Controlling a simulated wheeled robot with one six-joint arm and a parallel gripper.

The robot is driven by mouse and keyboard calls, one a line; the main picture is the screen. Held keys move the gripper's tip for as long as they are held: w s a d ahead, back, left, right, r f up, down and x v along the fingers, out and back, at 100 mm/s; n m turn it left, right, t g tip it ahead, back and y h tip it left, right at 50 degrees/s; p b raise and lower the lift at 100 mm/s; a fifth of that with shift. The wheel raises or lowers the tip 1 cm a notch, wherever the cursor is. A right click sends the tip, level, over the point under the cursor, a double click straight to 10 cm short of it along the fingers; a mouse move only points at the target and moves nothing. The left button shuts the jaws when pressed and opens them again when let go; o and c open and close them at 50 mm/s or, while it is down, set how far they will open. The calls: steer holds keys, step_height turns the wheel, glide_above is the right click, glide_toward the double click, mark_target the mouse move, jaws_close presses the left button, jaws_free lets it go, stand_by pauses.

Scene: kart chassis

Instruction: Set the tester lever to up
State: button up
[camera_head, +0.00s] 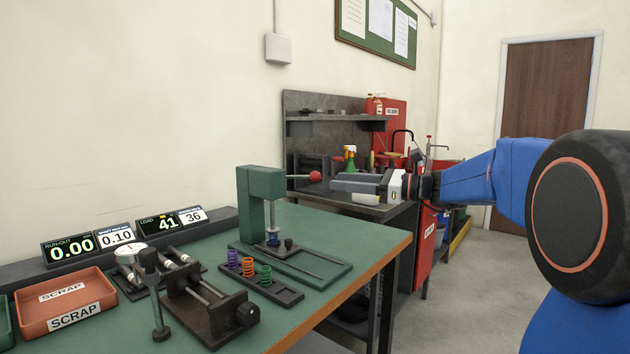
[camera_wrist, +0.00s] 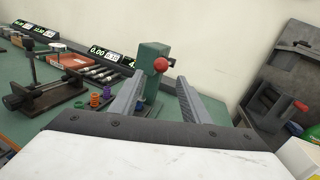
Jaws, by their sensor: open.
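The tester is a green press (camera_head: 262,190) on the bench, with a blue spring (camera_head: 273,238) under its ram. Its lever (camera_head: 298,177) sticks out roughly level to the right and ends in a red knob (camera_head: 315,176). My gripper (camera_head: 343,190) is open and empty, just right of the knob, with its fingers pointing at it. In the wrist view the red knob (camera_wrist: 161,64) shows between the two fingertips of my gripper (camera_wrist: 160,78), in front of the green press (camera_wrist: 150,62). The knob appears just beyond the fingertips; contact cannot be told.
A rack (camera_head: 262,287) with purple, orange and green springs stands before the press. A dark vise fixture (camera_head: 205,305) and an orange scrap tray (camera_head: 65,300) lie to the left. Load displays (camera_head: 160,224) read 41 and 36. A grey workstation (camera_head: 330,130) stands behind; air around the knob is clear.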

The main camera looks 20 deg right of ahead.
mark_target(315, 179)
steer(key=shift+x, duration=4.35)
jaws_close()
